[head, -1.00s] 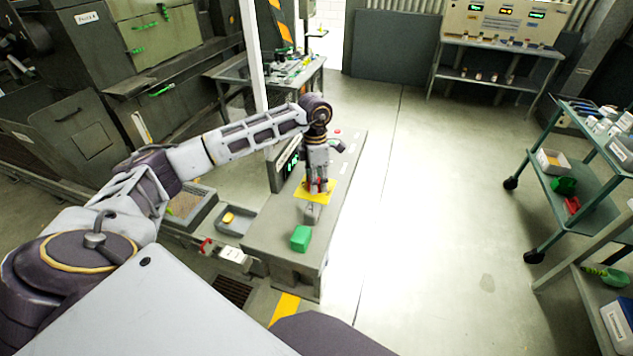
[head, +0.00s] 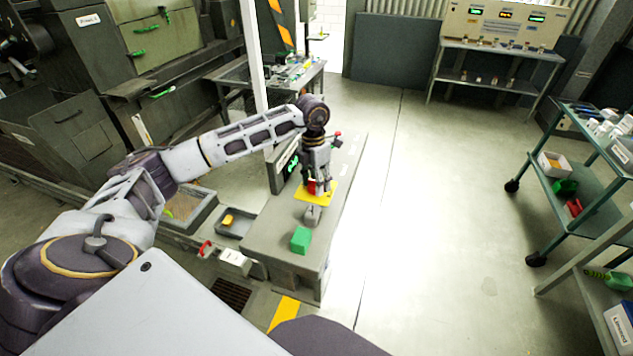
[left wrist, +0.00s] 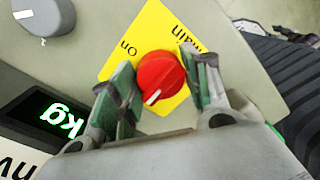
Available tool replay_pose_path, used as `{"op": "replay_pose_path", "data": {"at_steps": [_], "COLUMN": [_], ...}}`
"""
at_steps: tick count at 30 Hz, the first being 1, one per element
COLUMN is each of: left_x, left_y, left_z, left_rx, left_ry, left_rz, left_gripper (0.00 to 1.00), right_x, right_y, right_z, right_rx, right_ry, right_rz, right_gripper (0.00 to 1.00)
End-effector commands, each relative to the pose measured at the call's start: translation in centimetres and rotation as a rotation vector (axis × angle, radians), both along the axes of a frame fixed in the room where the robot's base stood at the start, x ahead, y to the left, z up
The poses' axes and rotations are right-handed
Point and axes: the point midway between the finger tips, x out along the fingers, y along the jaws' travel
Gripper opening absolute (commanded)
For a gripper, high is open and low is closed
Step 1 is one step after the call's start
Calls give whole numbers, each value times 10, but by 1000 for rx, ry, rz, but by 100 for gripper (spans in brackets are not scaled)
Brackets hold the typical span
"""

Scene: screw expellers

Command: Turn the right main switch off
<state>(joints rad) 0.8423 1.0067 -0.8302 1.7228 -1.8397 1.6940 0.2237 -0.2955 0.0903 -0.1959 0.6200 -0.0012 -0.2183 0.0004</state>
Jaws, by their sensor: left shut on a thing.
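The main switch is a red round knob (left wrist: 160,78) with a white mark, on a yellow plate (left wrist: 148,40) lettered "main" and "on". In the left wrist view the mark points to the lower left, away from the "on" lettering. My left gripper (left wrist: 163,82) has its two green-padded fingers on either side of the knob and is shut on it. In the head view the left gripper (head: 318,184) is over the yellow plate (head: 328,191) on the grey console, hiding part of the knob. My right gripper is not in view.
The grey console (head: 262,235) carries a green block (head: 301,239) at its near end and a lit display (head: 290,166). A grey dial (left wrist: 43,14) is near the plate. A trolley (head: 545,185) stands at right. The floor between is clear.

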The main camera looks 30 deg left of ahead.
Motion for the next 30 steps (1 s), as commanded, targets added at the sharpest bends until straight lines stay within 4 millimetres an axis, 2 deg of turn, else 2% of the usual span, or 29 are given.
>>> {"op": "replay_pose_path", "data": {"at_steps": [6, 7, 11, 23, 30], "left_x": [1, 1, 1, 0, 1], "left_y": [2, 2, 2, 1, 2], "left_z": [2, 2, 1, 2, 17], "left_rx": [1, 1, 1, 1, 1], "left_ry": [-3, -3, -2, 0, -2], "left_rz": [5, 5, 3, 0, 1], "left_gripper": [23, 51, 68, 68, 68], "right_x": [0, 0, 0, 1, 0], "right_y": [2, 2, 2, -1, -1], "right_z": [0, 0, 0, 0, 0], "right_rx": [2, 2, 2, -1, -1], "right_ry": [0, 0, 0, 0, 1], "right_rz": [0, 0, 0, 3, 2], "right_gripper": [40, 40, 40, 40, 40]}}
